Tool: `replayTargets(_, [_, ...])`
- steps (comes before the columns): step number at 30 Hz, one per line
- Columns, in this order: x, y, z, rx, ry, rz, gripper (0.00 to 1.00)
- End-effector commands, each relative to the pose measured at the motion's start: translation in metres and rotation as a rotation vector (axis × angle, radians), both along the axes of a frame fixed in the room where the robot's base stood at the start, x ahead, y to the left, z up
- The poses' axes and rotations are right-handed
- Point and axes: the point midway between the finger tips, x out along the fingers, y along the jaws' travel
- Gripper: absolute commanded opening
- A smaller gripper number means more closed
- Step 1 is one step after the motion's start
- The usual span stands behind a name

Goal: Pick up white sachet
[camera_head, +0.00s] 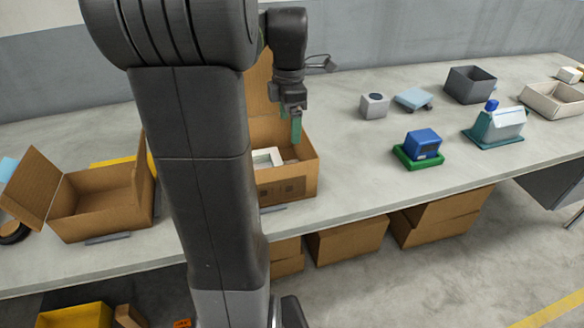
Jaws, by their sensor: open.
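My gripper (293,125), with green fingers, points down over an open cardboard box (291,184) in the middle of the table. I see no object between its fingers. A whitish item (266,157) lies inside this box, partly hidden behind my own arm. I cannot tell whether it is the white sachet. A pale, white-grey packet-like thing (506,121) sits on a teal tray at the right, with a blue round thing on top. No other thing shows clearly as a white sachet.
A second open cardboard box (97,203) stands at the left. To the right are a grey cube (374,105), a pale blue item (413,98), a blue block (422,143) on a green base, a dark grey bin (470,88) and a beige tray (548,103). The table between is clear.

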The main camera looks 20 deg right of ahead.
Motion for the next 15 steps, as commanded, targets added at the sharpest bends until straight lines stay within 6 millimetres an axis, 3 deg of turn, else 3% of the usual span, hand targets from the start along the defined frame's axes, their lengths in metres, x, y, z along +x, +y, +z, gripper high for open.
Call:
replayTargets(9, [-0.001,0.001,-0.062,0.001,0.004,0.0,0.82])
replayTargets(15, [-0.001,0.001,-0.077,0.001,0.002,0.0,0.82])
